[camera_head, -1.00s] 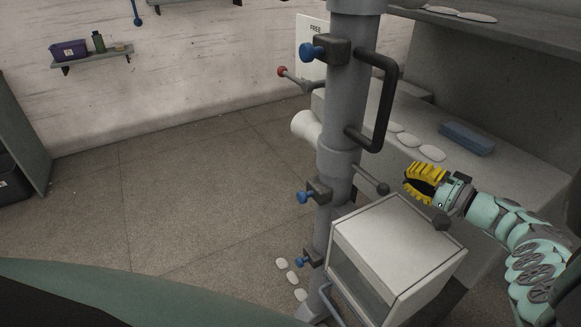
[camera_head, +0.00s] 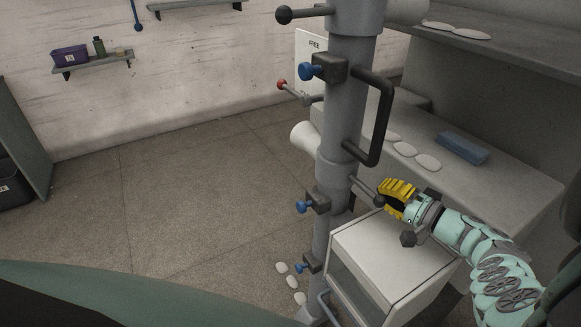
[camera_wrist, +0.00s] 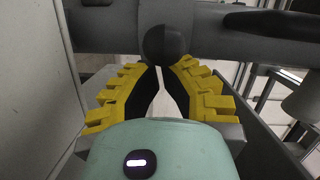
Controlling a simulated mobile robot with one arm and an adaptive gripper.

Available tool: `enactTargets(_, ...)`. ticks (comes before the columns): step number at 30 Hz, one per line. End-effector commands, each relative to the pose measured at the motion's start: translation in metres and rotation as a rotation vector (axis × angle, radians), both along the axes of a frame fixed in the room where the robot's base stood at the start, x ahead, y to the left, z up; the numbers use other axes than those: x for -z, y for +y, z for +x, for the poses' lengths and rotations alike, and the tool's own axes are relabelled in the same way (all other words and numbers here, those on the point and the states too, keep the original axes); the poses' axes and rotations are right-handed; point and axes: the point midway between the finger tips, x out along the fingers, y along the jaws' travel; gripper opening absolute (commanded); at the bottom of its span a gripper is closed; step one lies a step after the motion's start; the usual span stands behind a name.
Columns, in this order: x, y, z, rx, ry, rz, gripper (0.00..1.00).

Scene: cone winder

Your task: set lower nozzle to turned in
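The lower nozzle (camera_head: 304,136) is a pale cone pointing left from the grey column (camera_head: 339,172). A lever with a dark ball knob (camera_head: 379,201) sticks out of the column's right side below it. My gripper (camera_head: 388,193), with yellow ribbed fingers, is right at this knob, above the white box. In the wrist view, the dark ball (camera_wrist: 164,45) sits at the fingertips (camera_wrist: 160,66), centred between them. The fingers are apart with a gap behind the ball; I see no firm grip on it.
A white box (camera_head: 390,252) stands under my gripper. A black handle (camera_head: 384,118), blue knobs (camera_head: 312,71) and a red-tipped lever (camera_head: 283,85) are on the column. A blue block (camera_head: 463,147) lies on the grey ledge at right.

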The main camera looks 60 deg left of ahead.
Motion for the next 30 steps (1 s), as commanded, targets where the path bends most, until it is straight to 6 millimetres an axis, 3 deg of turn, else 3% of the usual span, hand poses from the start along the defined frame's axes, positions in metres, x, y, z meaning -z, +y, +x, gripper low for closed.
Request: enactTargets(30,-0.0003,0.0001,-0.0096,0.059,0.0,0.0,0.0)
